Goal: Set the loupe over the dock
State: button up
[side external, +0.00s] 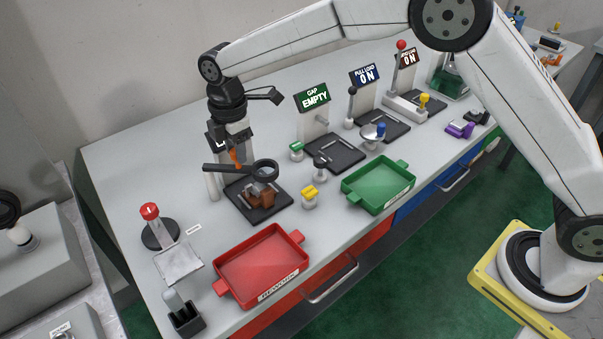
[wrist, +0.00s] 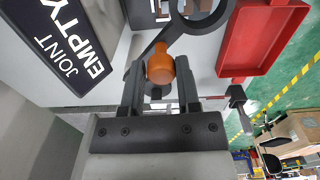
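The loupe (side external: 266,171) is a black ring on a flat black bar with an orange knob (wrist: 160,68). In the side external view the bar runs from a pale post (side external: 212,187) at the left, and the ring is above the black dock pad (side external: 272,211). A brown part (side external: 262,195) is on the pad, partly hidden by the ring. The ring also shows at the top of the wrist view (wrist: 224,18). My gripper (side external: 234,149) points down at the knob. In the wrist view its fingers (wrist: 160,85) flank the knob; whether they press on it is unclear.
A red tray (side external: 262,265) lies in front of the dock, and a green tray (side external: 380,187) farther right. A JOINT EMPTY sign (wrist: 65,45) is close to my gripper. A red-topped button stand (side external: 158,228) is at left. Other stations with signs line the back.

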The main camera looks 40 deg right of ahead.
jog(key=o, duration=0.3)
jog(key=shift+o, duration=0.2)
jog(key=shift+r, duration=3.95)
jog(key=shift+s+d+f+m, duration=0.15)
jog(key=shift+d+m, duration=0.15)
jog(key=shift+d, duration=0.15)
jog(key=s+d+f+m+t, duration=0.1)
jog(key=s+d+f+m, duration=0.3)
jog(key=s+d+m, duration=0.5)
jog(key=s+d+f+m+t, duration=0.1)
jog(key=s+d+f+m, duration=0.4)
jog(key=s+d+m, duration=0.3)
jog(key=s+d, duration=0.4)
jog(key=s, duration=0.2)
jog(key=shift+s+d+f+m+t, duration=0.15)
jog(key=shift+f+m+t, duration=0.15)
jog(key=shift+m, duration=0.1)
